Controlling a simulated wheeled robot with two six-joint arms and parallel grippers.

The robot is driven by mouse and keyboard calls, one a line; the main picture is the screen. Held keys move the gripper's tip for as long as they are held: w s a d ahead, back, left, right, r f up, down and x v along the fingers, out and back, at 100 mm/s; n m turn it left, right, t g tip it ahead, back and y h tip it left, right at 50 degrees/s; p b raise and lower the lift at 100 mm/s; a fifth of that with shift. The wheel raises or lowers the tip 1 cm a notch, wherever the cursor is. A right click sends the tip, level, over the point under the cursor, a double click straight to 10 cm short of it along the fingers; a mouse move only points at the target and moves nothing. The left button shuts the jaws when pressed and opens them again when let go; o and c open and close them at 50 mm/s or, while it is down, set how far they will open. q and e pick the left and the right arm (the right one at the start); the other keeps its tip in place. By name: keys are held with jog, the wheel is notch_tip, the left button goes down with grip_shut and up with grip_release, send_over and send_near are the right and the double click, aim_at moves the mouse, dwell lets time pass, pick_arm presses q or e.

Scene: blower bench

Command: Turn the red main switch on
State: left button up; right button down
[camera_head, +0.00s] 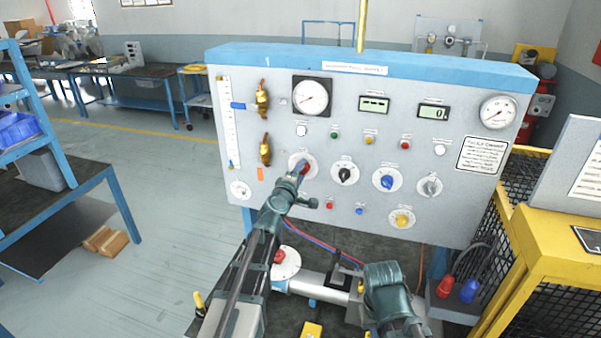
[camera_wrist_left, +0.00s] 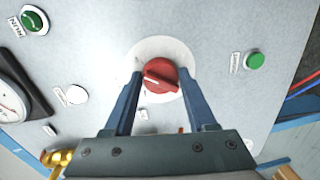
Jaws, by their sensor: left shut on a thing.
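The red main switch (camera_head: 304,167) is a round knob on a white disc, on the left half of the grey control panel (camera_head: 460,205). In the left wrist view the red knob (camera_wrist_left: 161,72) carries a short white mark that lies nearly sideways in that picture. My left gripper (camera_head: 301,173) reaches the panel, its two blue fingers (camera_wrist_left: 160,80) shut on either side of the knob. The gripper hides part of the switch in the head view. A teal part of my right arm (camera_head: 386,285) shows lower right; its fingertips are hidden.
Black (camera_head: 344,173), blue (camera_head: 387,180), grey (camera_head: 429,186) and yellow (camera_head: 402,218) knobs share the panel with gauges and small lamps. Brass valves (camera_head: 263,100) sit to the left. A silver cylinder (camera_head: 322,284) lies below. A yellow mesh guard (camera_head: 545,250) stands at right.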

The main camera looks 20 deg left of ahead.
pick_arm(q)
jog(key=shift+s+d+m, duration=0.1)
jog(key=shift+m, duration=0.6)
jog(key=shift+f, duration=0.1)
jog(key=o, duration=1.4)
